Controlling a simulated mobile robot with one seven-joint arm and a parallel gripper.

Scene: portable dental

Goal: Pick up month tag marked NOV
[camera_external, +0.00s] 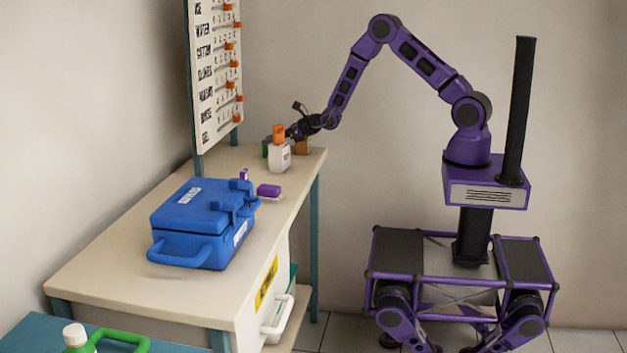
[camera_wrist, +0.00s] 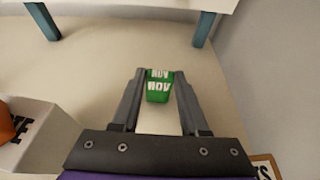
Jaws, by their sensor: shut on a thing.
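The green month tag marked NOV (camera_wrist: 158,92) is between the two fingertips of my gripper (camera_wrist: 157,78) in the wrist view. Its white letters face the camera. My gripper is shut on it, with a finger against each side. A small green patch (camera_external: 265,149) shows left of that bottle and looks like the tag. I cannot tell whether the tag touches the table.
A blue case (camera_external: 203,225) and purple pieces (camera_external: 269,191) lie nearer. A board (camera_external: 216,75) rises behind the table.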

